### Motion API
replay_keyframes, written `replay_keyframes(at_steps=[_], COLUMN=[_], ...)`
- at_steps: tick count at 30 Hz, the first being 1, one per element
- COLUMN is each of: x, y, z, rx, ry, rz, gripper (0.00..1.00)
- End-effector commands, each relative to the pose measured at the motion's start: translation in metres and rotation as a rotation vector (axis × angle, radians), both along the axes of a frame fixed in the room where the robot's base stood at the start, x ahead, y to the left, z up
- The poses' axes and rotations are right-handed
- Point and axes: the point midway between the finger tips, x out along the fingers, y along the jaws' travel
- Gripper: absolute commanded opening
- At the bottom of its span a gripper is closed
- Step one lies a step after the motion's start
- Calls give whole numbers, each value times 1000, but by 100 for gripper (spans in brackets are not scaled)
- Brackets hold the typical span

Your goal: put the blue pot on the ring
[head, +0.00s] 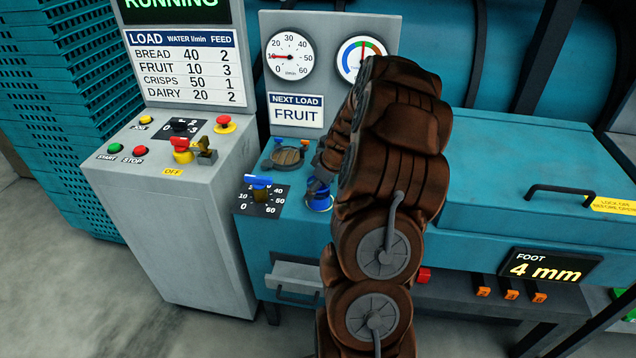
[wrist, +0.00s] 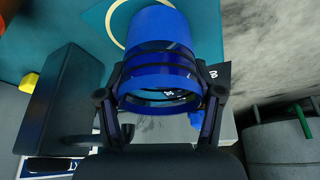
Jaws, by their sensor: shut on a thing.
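The blue pot (wrist: 162,35) fills the space between the two fingers of my gripper (wrist: 162,88) in the wrist view. My gripper is shut on its sides. In the head view the pot (head: 319,200) shows small and partly hidden below my gripper (head: 320,184), low over the teal top. A cream ring (wrist: 108,22) on the teal surface shows in the wrist view as an arc beside the far end of the pot. The rest of the ring is hidden behind the pot. I cannot tell whether the pot touches the surface.
A panel with a blue-handled dial (head: 258,188) stands left of the pot. A round brown-grey disc (head: 287,156) lies behind it, below the gauge panel (head: 329,50). A grey control console (head: 170,200) is farther left. My arm hides much of the teal machine top (head: 490,180).

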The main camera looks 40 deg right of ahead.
Motion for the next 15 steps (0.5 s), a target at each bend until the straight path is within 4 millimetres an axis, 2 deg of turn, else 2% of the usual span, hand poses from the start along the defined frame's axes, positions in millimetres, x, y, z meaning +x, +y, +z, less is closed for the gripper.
replay_keyframes(at_steps=[8, 15], x=[15, 15], y=[-21, -22], z=[2, -5], rx=[0, 0], ry=[0, 0], rz=[0, 0], gripper=[32, 32])
